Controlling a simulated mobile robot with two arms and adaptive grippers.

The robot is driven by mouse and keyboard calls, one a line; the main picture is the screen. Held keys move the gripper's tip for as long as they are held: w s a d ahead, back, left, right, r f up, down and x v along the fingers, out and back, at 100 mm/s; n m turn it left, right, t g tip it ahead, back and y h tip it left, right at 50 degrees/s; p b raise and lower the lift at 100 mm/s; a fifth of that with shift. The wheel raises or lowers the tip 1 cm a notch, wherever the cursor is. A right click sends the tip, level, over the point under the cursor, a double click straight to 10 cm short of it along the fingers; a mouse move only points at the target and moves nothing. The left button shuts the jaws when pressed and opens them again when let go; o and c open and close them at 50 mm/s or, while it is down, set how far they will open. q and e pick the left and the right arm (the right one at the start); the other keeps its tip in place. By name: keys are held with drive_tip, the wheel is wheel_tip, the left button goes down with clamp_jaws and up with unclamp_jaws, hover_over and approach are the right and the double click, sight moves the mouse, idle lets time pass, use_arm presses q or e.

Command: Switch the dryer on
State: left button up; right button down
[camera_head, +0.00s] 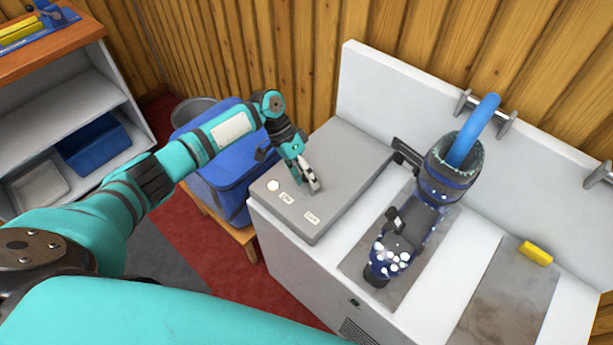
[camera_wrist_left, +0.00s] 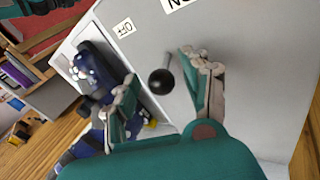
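The dryer's grey control box (camera_head: 345,160) sits on the left of a white cabinet. Its top carries two small labels, ON and OFF, and a pale round lamp (camera_head: 273,185). My left gripper (camera_head: 314,185) is over this top, near the labels. In the left wrist view, a black ball knob (camera_wrist_left: 161,81) on a short stem stands between the open fingers, with a gap on each side. A dark blue boot (camera_head: 436,192) with white specks stands on the cabinet, a blue hose (camera_head: 473,130) in its opening. My right gripper is not in view.
A blue bin (camera_head: 220,180) stands on a wooden stool left of the cabinet. A shelf unit (camera_head: 100,70) is at the far left. Metal brackets jut from the cabinet's back panel.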

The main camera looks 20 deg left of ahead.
use_arm(q)
drive_tip(key=shift+a+f, duration=0.1)
drive_tip(key=v, duration=1.2)
drive_tip(key=shift+w, duration=0.1)
